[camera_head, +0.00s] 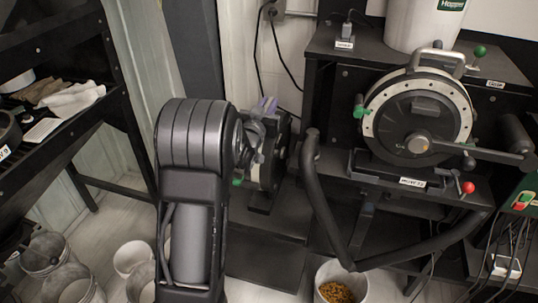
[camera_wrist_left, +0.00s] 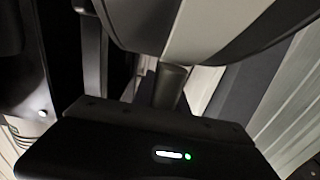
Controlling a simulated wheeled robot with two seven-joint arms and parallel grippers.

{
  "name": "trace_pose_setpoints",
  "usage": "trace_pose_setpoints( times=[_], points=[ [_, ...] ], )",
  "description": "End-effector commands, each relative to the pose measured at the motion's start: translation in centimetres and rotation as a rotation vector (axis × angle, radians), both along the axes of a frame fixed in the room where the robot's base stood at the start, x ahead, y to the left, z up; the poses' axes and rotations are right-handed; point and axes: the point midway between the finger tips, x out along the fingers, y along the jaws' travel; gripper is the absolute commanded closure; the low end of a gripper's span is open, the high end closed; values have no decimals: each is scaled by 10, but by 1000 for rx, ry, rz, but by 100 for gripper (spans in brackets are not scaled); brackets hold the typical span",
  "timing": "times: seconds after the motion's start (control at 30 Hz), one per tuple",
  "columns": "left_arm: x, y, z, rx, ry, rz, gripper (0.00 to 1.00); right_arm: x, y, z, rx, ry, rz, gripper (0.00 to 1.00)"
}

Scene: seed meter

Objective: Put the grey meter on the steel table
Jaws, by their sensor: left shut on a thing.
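In the left wrist view a grey and pale banded surface (camera_wrist_left: 215,30) fills the top, close to the gripper body. A larger round meter (camera_head: 418,115) with a silver rim sits in a labelled mount at the right. I cannot pick out the steel table for certain.
A black bent tube (camera_head: 330,205) stands right of the held meter. A white hopper (camera_head: 420,25) is at the back. A bucket of seed (camera_head: 340,287) and several pale buckets (camera_head: 70,285) stand on the floor. A dark shelf (camera_head: 70,110) with cloths is at the left.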

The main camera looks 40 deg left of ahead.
Motion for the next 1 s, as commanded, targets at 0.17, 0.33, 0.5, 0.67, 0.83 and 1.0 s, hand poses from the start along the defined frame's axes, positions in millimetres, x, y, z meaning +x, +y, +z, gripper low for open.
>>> trace_pose_setpoints(
  times=[0.17, 0.33, 0.5, 0.67, 0.83, 1.0],
  points=[
    [0, 0, 0, 0, 0, 0, 100, 0, 0, 0, 0, 0, 0, 64],
    [0, 0, 0, 0, 0, 0, 100, 0, 0, 0, 0, 0, 0, 64],
    [0, 0, 0, 0, 0, 0, 100, 0, 0, 0, 0, 0, 0, 64],
    [0, 0, 0, 0, 0, 0, 100, 0, 0, 0, 0, 0, 0, 64],
    [0, 0, 0, 0, 0, 0, 100, 0, 0, 0, 0, 0, 0, 64],
    [0, 0, 0, 0, 0, 0, 100, 0, 0, 0, 0, 0, 0, 64]
  ],
)
